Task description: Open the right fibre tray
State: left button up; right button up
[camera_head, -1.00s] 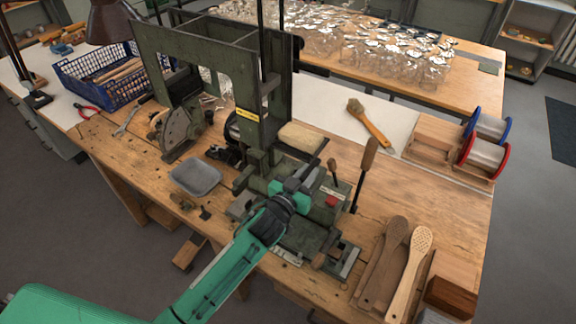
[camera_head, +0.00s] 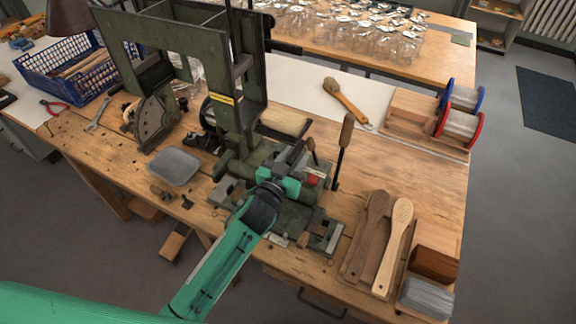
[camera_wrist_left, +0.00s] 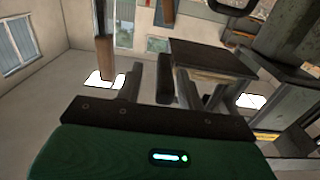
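At the lower right of the head view, a compartment of grey fibres (camera_head: 427,299) stands beside a brown wooden block or box (camera_head: 434,265). I cannot tell for sure which part is the right fibre tray. My left gripper (camera_head: 296,153) is over the green tufting machine (camera_head: 240,105), close to its short lever and red knob (camera_head: 312,180), and well left of the fibres. In the left wrist view its two dark fingers (camera_wrist_left: 149,82) stand apart with a gap and nothing between them. My right gripper is out of view.
A tall wooden-handled lever (camera_head: 344,145) rises just right of my left gripper. Brush bodies (camera_head: 393,250) lie at the front right. A grey dish (camera_head: 174,167) lies left of the machine. Fibre spools (camera_head: 462,112) stand at the back right. Bench surface between the brushes and spools is clear.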

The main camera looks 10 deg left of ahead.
pick_arm(q)
jog(key=b+v, duration=0.3)
jog(key=v, duration=1)
jog(key=shift+s+b, duration=0.3)
jog(key=shift+s, duration=0.05)
